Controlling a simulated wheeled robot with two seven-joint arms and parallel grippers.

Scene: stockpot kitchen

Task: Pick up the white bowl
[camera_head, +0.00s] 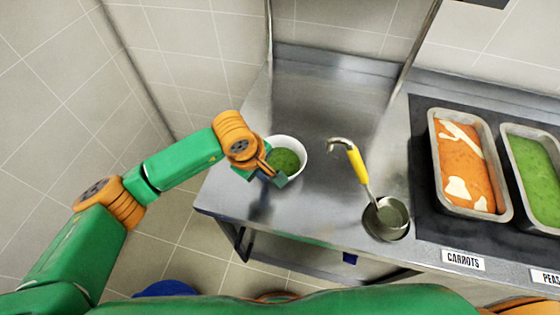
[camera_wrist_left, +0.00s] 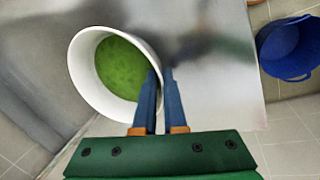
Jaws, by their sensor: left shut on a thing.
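The white bowl (camera_head: 299,146) holds green contents and is at the left part of the steel counter, under my left gripper. It also shows in the left wrist view (camera_wrist_left: 84,88), where its right wall lies at the fingers. My left gripper (camera_head: 281,177) is shut on the bowl's wall, with one finger on the inner side over the green contents and the other outside. In the left wrist view the two fingers (camera_wrist_left: 160,90) stand close together at the rim. I cannot tell whether the bowl touches the counter. My right gripper is not in view.
A ladle with a yellow handle (camera_head: 357,166) stands in a round steel well (camera_head: 402,232) right of the bowl. Trays of orange (camera_head: 461,160) and green food (camera_head: 537,175) are farther right. A blue bucket (camera_wrist_left: 289,48) is on the floor. The counter behind the bowl is clear.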

